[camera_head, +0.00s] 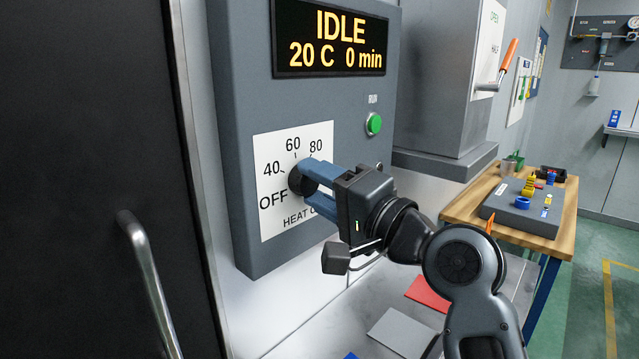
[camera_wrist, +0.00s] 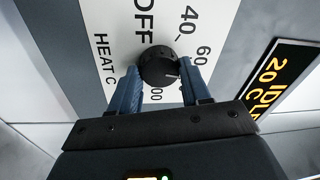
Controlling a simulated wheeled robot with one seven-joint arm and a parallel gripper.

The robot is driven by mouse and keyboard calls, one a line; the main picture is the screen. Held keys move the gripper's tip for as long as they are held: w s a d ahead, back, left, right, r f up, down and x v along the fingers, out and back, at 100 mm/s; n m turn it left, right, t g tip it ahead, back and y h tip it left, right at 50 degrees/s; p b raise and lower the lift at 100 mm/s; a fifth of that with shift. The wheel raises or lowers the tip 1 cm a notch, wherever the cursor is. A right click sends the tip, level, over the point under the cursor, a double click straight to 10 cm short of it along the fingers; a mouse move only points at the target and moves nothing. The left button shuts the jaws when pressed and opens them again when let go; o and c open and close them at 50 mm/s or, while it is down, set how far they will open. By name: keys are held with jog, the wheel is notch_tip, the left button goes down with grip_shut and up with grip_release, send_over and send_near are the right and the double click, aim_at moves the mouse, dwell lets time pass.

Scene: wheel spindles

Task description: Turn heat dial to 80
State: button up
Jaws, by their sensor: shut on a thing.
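The heat dial (camera_head: 297,182) is a black round knob on a white scale plate (camera_head: 268,222) marked OFF, 40, 60, 80 and, partly hidden, HEAT C. My gripper (camera_head: 308,180) has its blue fingers shut on the dial. In the wrist view, the dial (camera_wrist: 158,66) sits between the two fingertips (camera_wrist: 158,74). Its white pointer line faces the right finger, to the 80 side of the 60 mark. The 80 mark is hidden there by the finger; the exact reading cannot be told. The display (camera_head: 329,38) reads IDLE, 20 C, 0 min.
A green RUN button (camera_head: 373,124) is on the same grey panel (camera_head: 235,110), above my gripper. A dark door with a metal handle (camera_head: 148,280) stands at left. A grey box with an orange lever (camera_head: 508,55) and a wooden bench (camera_head: 470,207) are at right.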

jog(key=m+h, duration=0.1)
jog(key=m, duration=0.5)
dwell(0.5)
jog(key=o, duration=1.1)
jog(key=shift+c, duration=0.2)
jog(key=b+v, duration=0.1)
jog(key=v, duration=0.6)
jog(key=shift+s+d+b, duration=0.25)
jog(key=shift+s+b, duration=0.1)
jog(key=shift+b, duration=0.05)
jog(key=shift+f, duration=0.25)
